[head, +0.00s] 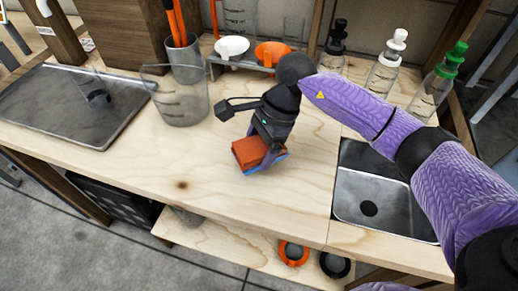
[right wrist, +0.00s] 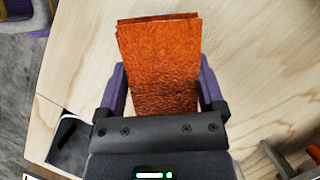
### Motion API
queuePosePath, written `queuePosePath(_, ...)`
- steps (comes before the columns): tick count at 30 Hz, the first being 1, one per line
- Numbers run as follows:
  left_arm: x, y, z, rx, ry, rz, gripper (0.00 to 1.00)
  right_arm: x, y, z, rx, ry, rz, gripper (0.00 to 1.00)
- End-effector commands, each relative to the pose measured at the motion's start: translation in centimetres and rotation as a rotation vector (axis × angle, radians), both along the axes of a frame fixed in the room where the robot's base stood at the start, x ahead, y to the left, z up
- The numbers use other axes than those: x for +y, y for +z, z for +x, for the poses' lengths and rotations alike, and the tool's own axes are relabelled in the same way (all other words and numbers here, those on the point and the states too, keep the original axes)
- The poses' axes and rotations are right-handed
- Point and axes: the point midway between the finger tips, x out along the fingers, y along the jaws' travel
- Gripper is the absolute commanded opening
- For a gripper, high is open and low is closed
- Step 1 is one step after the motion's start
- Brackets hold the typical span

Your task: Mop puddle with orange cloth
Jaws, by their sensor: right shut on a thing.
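The orange cloth (head: 250,151) is a folded, block-like pad over the middle of the wooden worktop. My right gripper (head: 266,150) is shut on it. In the right wrist view the cloth (right wrist: 160,65) sits between the two purple fingers and sticks out past them. The cloth is low, at or just above the wood; I cannot tell if it touches. A blue-purple edge shows at its lower right side. I cannot make out a puddle; the wood under the cloth and gripper is hidden. My left gripper is not in view.
A large clear beaker (head: 176,96) stands left of the gripper, and a metal tray (head: 75,108) lies farther left. A sink (head: 384,200) is at the right. Bottles (head: 384,73) and a funnel rack (head: 213,68) line the back. Bare wood (head: 215,195) lies in front.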

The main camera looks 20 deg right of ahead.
Motion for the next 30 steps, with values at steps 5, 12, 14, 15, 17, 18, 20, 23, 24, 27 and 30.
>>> queuePosePath(5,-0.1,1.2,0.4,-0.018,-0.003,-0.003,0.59,-0.1,1.8,-0.1,-0.002,-0.004,0.0,0.32)
queuePosePath(12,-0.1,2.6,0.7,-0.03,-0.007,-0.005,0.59,-0.3,3.7,-0.2,-0.002,-0.01,0.0,0.32)
queuePosePath(14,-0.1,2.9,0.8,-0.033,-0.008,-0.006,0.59,-0.3,4.2,-0.2,-0.002,-0.012,0.0,0.32)
queuePosePath(15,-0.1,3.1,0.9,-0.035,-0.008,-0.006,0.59,-0.3,4.5,-0.3,-0.002,-0.012,0.0,0.32)
queuePosePath(17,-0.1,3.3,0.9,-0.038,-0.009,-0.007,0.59,-0.3,4.9,-0.3,-0.001,-0.012,0.0,0.32)
queuePosePath(18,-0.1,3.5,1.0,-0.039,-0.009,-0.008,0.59,-0.3,5.1,-0.3,-0.001,-0.013,0.0,0.32)
queuePosePath(20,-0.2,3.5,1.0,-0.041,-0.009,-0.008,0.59,-0.3,5.2,-0.3,-0.001,-0.014,0.0,0.32)
queuePosePath(23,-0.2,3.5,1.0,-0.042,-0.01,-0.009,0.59,-0.3,5.2,-0.3,0.0,-0.014,0.001,0.32)
queuePosePath(24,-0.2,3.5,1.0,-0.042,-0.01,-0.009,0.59,-0.3,5.1,-0.3,0.0,-0.014,0.001,0.32)
queuePosePath(27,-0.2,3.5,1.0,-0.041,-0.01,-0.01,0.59,-0.3,5.1,-0.3,0.0,-0.014,0.001,0.32)
queuePosePath(30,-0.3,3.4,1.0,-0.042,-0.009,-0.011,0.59,-0.3,5.1,-0.3,0.0,-0.014,0.001,0.32)
